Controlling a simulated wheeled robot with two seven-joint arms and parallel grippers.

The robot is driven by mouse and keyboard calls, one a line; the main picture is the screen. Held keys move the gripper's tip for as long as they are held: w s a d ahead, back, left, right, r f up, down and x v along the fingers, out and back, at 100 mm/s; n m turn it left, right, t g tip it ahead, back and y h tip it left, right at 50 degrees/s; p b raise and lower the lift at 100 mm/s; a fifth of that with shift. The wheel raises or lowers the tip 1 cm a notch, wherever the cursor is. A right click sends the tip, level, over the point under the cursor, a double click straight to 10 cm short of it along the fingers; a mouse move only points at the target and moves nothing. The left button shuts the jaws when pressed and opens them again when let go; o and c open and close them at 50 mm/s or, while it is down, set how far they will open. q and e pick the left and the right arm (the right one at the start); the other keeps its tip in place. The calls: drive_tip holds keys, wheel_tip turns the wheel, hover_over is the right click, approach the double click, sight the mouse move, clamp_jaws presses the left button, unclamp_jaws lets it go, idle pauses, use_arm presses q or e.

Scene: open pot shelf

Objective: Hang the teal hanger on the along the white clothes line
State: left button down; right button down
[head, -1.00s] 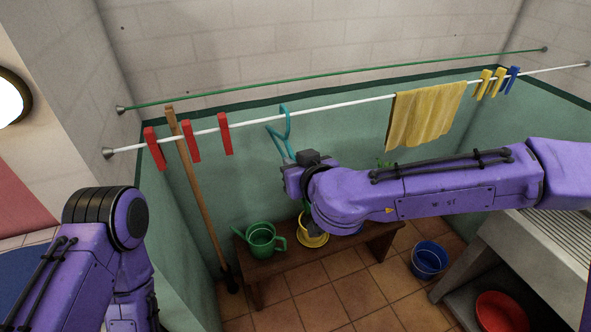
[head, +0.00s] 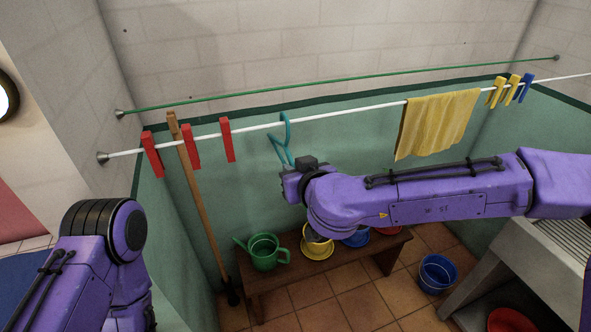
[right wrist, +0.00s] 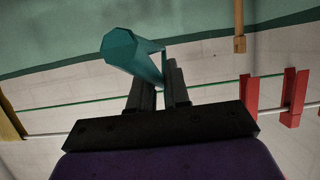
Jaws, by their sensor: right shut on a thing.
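The teal hanger (head: 284,140) is held up at the white clothes line (head: 345,113) in the head view, between the red pegs and the yellow cloth. Its hooked top overlaps the line in the picture; I cannot tell whether it touches or loops over it. My right gripper (head: 287,168) is shut on the hanger's lower part, below the line. In the right wrist view the hanger (right wrist: 135,57) sticks out from between the two dark fingers (right wrist: 160,85). My left arm is at the lower left; its gripper is not in view.
Red pegs (head: 191,147) hang left of the hanger. A yellow cloth (head: 437,122), yellow pegs and a blue peg (head: 526,88) hang right. A green line (head: 330,83) runs behind. A broom handle (head: 196,195) leans left. A bench (head: 262,298) holds a green watering can (head: 264,252).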

drive_tip(key=c, duration=1)
unclamp_jaws()
drive_tip(key=b+v, duration=0.1)
drive_tip(key=v, duration=0.9)
drive_tip(key=shift+s+d+r+b, duration=0.1)
drive_tip(key=shift+s+r+b, duration=0.05)
drive_tip(key=shift+s+b, duration=0.2)
